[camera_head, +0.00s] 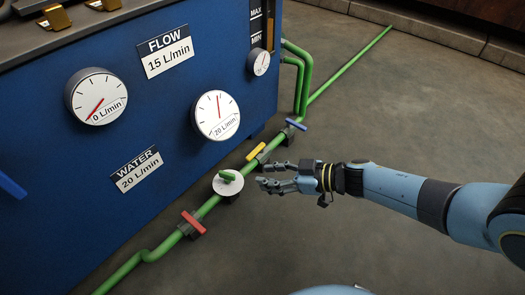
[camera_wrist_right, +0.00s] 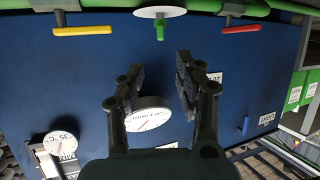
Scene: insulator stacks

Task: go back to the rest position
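My right gripper (camera_head: 263,184) reaches in from the right in the head view. It is close to the green valve handle on a white disc (camera_head: 228,182), just right of it, with a small gap showing. In the right wrist view the gripper (camera_wrist_right: 158,72) has its two dark fingers spread apart with nothing between them. The green handle (camera_wrist_right: 160,31) shows beyond the fingertips there, apart from them. My left gripper is in neither view.
A green pipe (camera_head: 345,67) runs along the floor with red (camera_head: 193,222), yellow (camera_head: 256,151) and blue (camera_head: 296,124) valve handles. A blue cabinet (camera_head: 60,215) with gauges stands at left. The floor (camera_head: 430,120) right of the pipe is clear apart from my arm.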

